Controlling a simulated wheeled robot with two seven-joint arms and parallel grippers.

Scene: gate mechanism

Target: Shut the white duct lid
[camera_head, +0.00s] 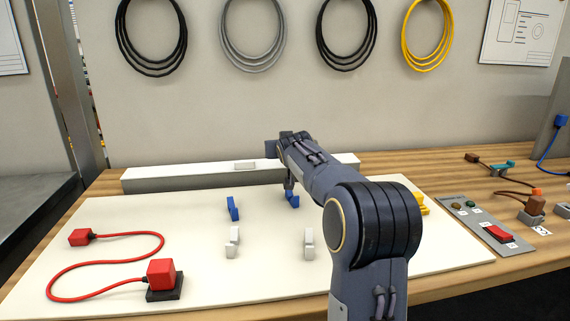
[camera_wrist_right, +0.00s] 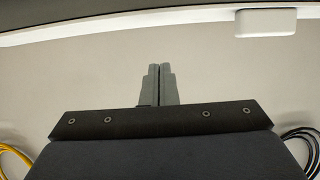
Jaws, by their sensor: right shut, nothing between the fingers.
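The white duct (camera_head: 200,175) is a long low box along the back edge of the white board, with a white top and grey front. A small pale block (camera_head: 245,166), perhaps a handle, is on its top. My right gripper (camera_head: 272,149) is above and behind the duct, right of that block; its fingers are hard to see there. In the right wrist view, the shut, empty fingers (camera_wrist_right: 159,68) point toward a white strip (camera_wrist_right: 110,30) of the duct, apart from it, with the block (camera_wrist_right: 265,22) to the right. I cannot tell how far the lid is open. My left gripper is out of view.
The white board (camera_head: 200,285) carries blue clips (camera_head: 233,208), white clips (camera_head: 232,243) and a red cable (camera_head: 105,262) with red plugs. A panel with a red switch (camera_head: 497,233) is at right. Cable coils (camera_head: 252,35) hang on the wall behind.

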